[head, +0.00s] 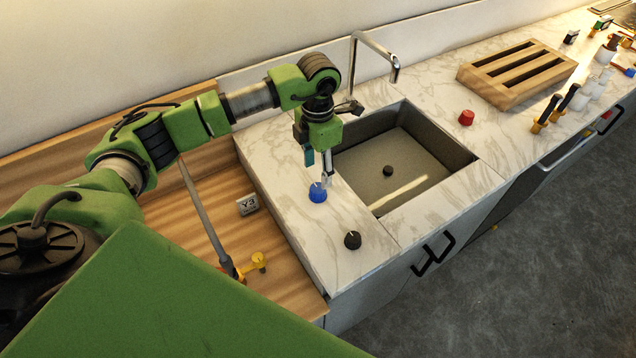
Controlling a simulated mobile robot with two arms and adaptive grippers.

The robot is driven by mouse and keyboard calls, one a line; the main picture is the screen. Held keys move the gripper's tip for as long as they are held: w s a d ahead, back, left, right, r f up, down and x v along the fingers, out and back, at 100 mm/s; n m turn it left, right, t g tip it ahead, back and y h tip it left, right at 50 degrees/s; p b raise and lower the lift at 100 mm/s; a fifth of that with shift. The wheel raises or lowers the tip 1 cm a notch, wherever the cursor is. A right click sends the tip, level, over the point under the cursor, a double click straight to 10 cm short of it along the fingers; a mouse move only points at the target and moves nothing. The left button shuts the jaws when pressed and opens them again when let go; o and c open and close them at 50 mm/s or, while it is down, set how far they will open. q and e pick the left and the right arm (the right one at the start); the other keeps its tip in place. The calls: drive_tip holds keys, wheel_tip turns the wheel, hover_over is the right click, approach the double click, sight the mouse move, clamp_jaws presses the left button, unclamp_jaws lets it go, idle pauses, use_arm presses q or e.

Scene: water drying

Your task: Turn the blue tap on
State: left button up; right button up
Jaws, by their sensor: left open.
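The blue tap (317,194) is a small round knob on the marble counter, left of the sink. My left gripper (326,180) points down right above the blue tap, its fingertips at or just over the knob's top; I cannot tell whether they touch it. It is open. The silver faucet (378,47) arches over the back of the sink (440,183). No water shows coming from its spout. My right gripper is not in view.
A black knob (352,240) stands near the counter's front left, and a red knob (466,118) right of the sink. A slotted wooden rack (517,72) lies further right.

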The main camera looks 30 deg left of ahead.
sight(318, 188)
use_arm(q)
wheel_tip(318, 188, down, 7)
drive_tip(key=shift+f+p, duration=0.1)
drive_tip(key=shift+p, duration=1)
drive_tip(key=shift+f, duration=0.5)
drive_tip(key=shift+c, duration=0.3)
drive_tip(key=c, duration=1)
